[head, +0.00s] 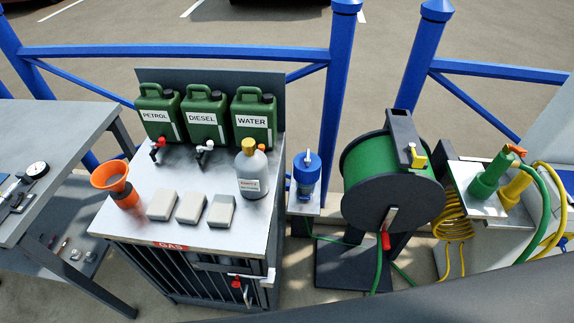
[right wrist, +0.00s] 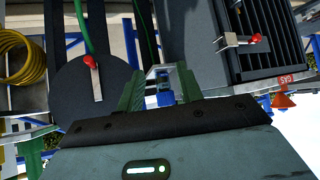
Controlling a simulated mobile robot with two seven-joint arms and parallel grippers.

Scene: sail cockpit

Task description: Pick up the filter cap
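In the right wrist view, which is turned upside down, a blue and pale part, apparently the filter (right wrist: 164,97), shows between my right gripper's fingers. My right gripper (right wrist: 159,76) is open, with its two green fingers apart. No grip on the cap is visible. The head view shows neither gripper, and my left gripper is in no view.
The hose reel (head: 376,190) stands close right of the filter. The cabinet top (head: 180,184) at left bears a grey bottle (head: 251,172), an orange funnel (head: 118,183), several pale blocks and green cans. A blue railing post (head: 336,90) rises behind the filter.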

